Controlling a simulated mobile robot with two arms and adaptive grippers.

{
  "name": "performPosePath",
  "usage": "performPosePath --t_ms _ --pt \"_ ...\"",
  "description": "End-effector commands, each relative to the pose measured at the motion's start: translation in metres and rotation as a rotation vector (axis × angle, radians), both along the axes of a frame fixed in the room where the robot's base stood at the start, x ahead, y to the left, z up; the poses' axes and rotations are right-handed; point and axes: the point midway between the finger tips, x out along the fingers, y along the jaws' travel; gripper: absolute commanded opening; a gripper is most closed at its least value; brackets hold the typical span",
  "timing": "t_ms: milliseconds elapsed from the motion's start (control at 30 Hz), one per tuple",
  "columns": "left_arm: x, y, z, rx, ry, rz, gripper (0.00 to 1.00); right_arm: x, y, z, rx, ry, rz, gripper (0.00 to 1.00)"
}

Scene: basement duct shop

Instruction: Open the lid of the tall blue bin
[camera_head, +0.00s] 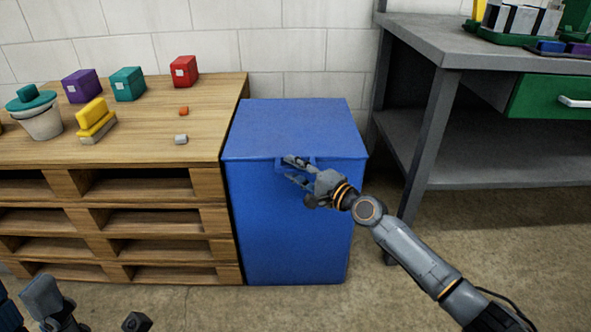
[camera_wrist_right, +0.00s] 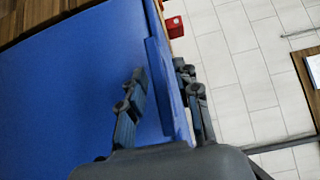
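The tall blue bin (camera_head: 290,235) stands on the floor with its lid (camera_head: 290,128) lying flat and closed on top. A blue handle or lip (camera_head: 310,162) sticks out at the lid's front edge. My right gripper (camera_head: 291,170) is open at this edge, one finger above the lip and one below. In the right wrist view the blue lip (camera_wrist_right: 172,95) passes between the spread fingers of the right gripper (camera_wrist_right: 163,78). A gap shows on one side; contact on the other is unclear. Dark grey parts of my left arm show at the lower left of the head view, cut off.
A pallet-wood bench (camera_head: 140,150) stands close against the bin's left side, with coloured boxes, a pot and a yellow brush on it. A grey workbench (camera_head: 470,55) with a green drawer (camera_head: 550,100) stands at right. The floor in front is clear.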

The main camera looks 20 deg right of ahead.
Motion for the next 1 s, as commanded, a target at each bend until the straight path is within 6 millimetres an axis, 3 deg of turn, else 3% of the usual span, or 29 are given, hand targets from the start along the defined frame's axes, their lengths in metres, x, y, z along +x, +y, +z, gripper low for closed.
performPosePath --t_ms 33,133,567,833,1000 --pt "0.000 0.000 0.000 0.000 0.000 0.000 0.40 0.000 0.000 0.000 0.000 0.000 0.000 0.17" --pt "0.000 0.000 0.000 0.000 0.000 0.000 0.40 0.000 0.000 0.000 0.000 0.000 0.000 0.00" --pt "0.004 -0.001 0.002 0.007 0.020 0.002 0.40 0.000 0.000 0.002 0.001 0.003 0.000 0.00" --pt "0.049 -0.010 -0.005 0.085 0.262 0.016 0.40 0.001 -0.001 0.011 0.006 0.017 0.000 0.00" --pt "0.092 -0.018 -0.027 0.165 0.526 0.030 0.40 0.001 -0.001 0.020 0.010 0.032 -0.001 0.00"
